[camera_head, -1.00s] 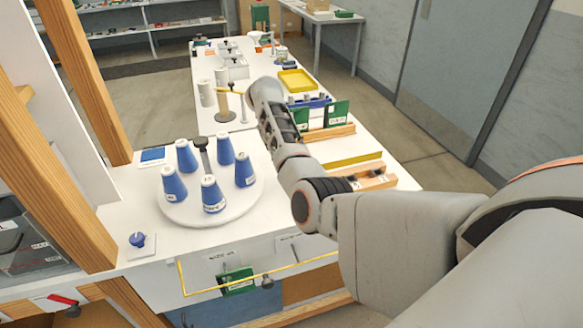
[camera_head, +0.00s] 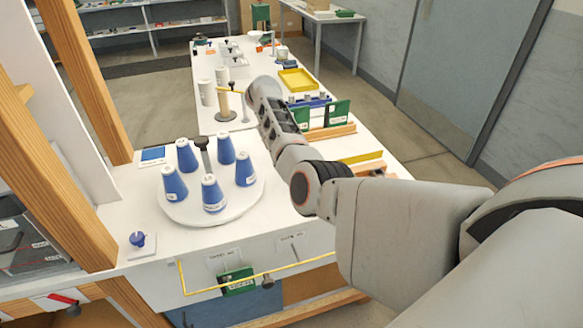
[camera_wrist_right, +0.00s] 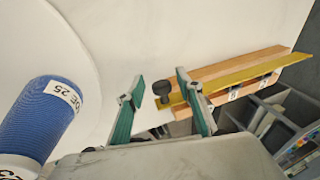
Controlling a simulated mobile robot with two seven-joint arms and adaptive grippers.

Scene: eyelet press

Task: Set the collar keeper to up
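I cannot tell for certain which part is the collar keeper. A black knob (camera_wrist_right: 161,89) sits by the near end of a wooden block with a yellow strip (camera_wrist_right: 235,72) in the right wrist view. My right gripper (camera_wrist_right: 160,84) is open there, its teal-padded fingers to either side of the knob in the picture; contact is not visible. In the head view my right arm hides the fingers. The bench front carries two small labels (camera_head: 224,258), too small to read, and a dark knob (camera_head: 267,282). My left gripper is not in view.
A round white turntable (camera_head: 175,212) with several blue cones (camera_head: 213,194) stands left of my right arm. One cone (camera_wrist_right: 40,118) is close at left in the wrist view.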

